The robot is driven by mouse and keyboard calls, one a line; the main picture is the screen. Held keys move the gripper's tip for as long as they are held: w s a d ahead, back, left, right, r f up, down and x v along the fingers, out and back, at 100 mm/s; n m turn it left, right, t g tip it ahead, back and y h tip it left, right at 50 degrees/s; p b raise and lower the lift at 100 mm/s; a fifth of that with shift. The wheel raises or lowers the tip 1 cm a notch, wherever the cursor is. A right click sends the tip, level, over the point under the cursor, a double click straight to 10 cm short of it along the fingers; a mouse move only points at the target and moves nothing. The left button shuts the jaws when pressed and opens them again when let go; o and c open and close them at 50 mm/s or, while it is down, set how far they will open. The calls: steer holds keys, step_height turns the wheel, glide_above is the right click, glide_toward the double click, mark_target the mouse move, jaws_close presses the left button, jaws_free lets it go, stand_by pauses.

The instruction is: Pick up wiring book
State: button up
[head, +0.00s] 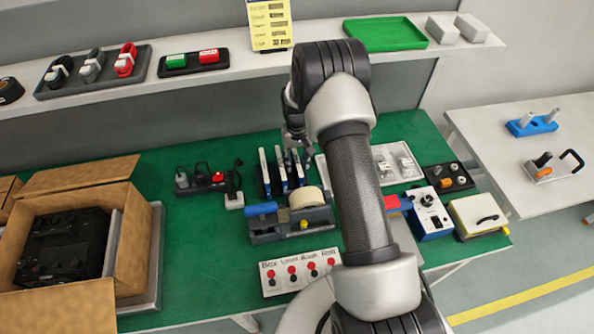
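Several thin upright books with white and blue spines stand side by side in a dark rack on the green bench mat. These are the left book (264,168), the middle book (281,168) and the right book (297,167). Their titles are too small to read, so I cannot tell which is the wiring book. My gripper (296,140) is at the back of the books, close above the right one. My arm partly covers it, and its fingers are too small and dark to show whether they are open or touching a book.
A tape dispenser (307,198) stands in front of the books, with a labelled button panel (300,272) nearer. A power strip (205,180) lies left, beyond it an open cardboard box (128,235). A white tray (380,152) lies right. A shelf (225,65) runs behind.

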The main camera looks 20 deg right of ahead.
steer(key=shift+f, duration=0.3)
steer(key=shift+r, duration=0.1)
jaws_close()
